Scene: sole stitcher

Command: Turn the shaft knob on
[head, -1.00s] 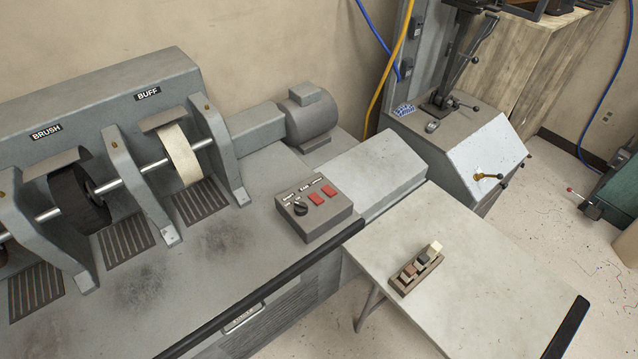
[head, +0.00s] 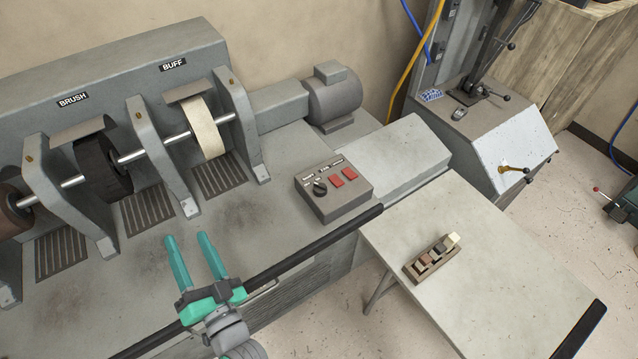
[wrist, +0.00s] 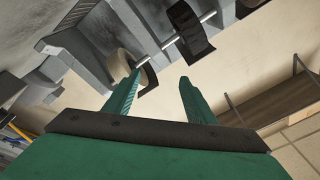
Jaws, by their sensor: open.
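The shaft knob (head: 319,188) is a small black rotary knob on the left of a grey control box (head: 333,205). The box sits on the machine's bench, near its front right edge, and also carries two red switches (head: 343,175). My gripper (head: 188,240) is in the lower left of the head view, above the front of the bench. Its two teal fingers are spread apart and empty. It is well to the left of the knob and apart from it. In the wrist view my fingers (wrist: 157,85) are open; the knob does not show there.
The brush wheel (head: 103,168) and buff wheel (head: 203,128) stand on a steel shaft between grey brackets behind my gripper. A motor (head: 334,95) is behind the control box. A side table (head: 500,270) holds a small block rack (head: 432,259). A black rail (head: 310,236) runs along the bench front.

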